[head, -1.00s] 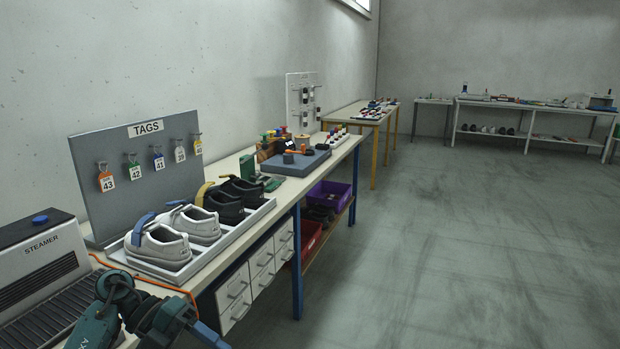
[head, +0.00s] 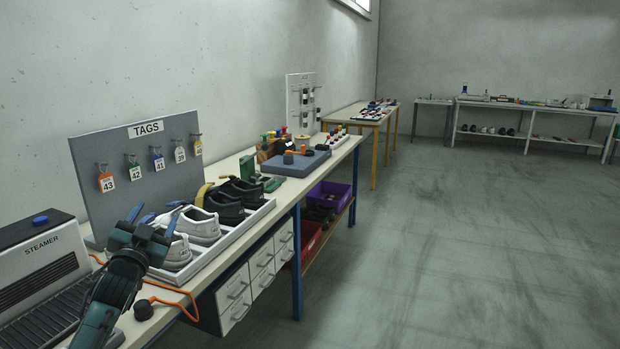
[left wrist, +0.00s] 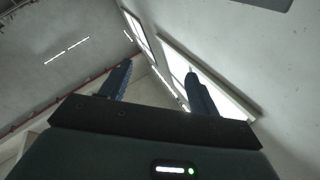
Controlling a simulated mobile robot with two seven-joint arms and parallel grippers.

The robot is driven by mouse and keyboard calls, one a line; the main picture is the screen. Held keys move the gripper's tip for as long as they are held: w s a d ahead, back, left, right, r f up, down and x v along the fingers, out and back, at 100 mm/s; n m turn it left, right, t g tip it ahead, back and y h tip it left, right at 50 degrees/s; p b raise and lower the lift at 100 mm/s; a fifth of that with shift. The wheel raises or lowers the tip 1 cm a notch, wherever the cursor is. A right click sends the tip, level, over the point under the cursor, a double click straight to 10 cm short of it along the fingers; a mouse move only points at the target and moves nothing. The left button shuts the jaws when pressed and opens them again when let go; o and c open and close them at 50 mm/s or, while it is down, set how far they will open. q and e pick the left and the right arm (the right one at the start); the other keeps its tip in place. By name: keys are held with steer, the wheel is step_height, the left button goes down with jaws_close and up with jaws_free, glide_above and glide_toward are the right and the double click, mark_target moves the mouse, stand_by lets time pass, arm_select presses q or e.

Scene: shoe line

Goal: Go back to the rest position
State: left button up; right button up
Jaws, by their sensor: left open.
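My left gripper (head: 148,216) is raised over the near end of the bench in the head view, in front of the shoe tray. Its fingers point up, and it covers part of the nearest grey shoe. In the left wrist view its two fingers (left wrist: 158,82) stand apart with nothing between them, against the ceiling and a bright window. My right gripper is in neither view.
The steamer (head: 42,258) stands left of my left arm. A white tray (head: 238,228) holds grey shoes (head: 200,224) and black shoes (head: 226,206). Behind is the TAGS board (head: 120,200). An orange cable (head: 172,287) lies near my arm. The floor (head: 430,270) at right is clear.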

arm_select(q)
steer(key=s+d+f+n+g, duration=0.1)
steer(key=s+d+f+g, duration=0.15)
steer(key=f, duration=0.65)
steer(key=s+d+f+n+g, duration=0.1)
steer(key=s+d+f+g, duration=0.2)
steer(key=f, duration=0.5)
steer(key=s+d+f+g+h, duration=0.1)
steer(key=s+d+f, duration=0.3)
steer(key=s, duration=0.5)
steer(key=s+d+f+g+h, duration=0.1)
steer(key=s+d+f, duration=0.3)
steer(key=s+f, duration=0.4)
steer(key=shift+s+d+f+g, duration=0.15)
steer(key=shift+s+f+g, duration=0.2)
steer(key=shift+s, duration=0.2)
steer(key=s+d+f, duration=0.1)
steer(key=s+d, duration=0.1)
steer(key=s, duration=0.3)
steer(key=s+d+g+h, duration=0.1)
steer(key=s+d, duration=0.1)
steer(key=s, duration=0.3)
steer(key=s+d+f+g, duration=0.1)
steer(key=s, duration=0.4)
steer(key=shift+s+d+f+n+h, duration=0.3)
steer(key=shift+d+f+n+h, duration=0.05)
steer(key=shift+d+n+h, duration=0.05)
steer(key=shift+c, duration=0.2)
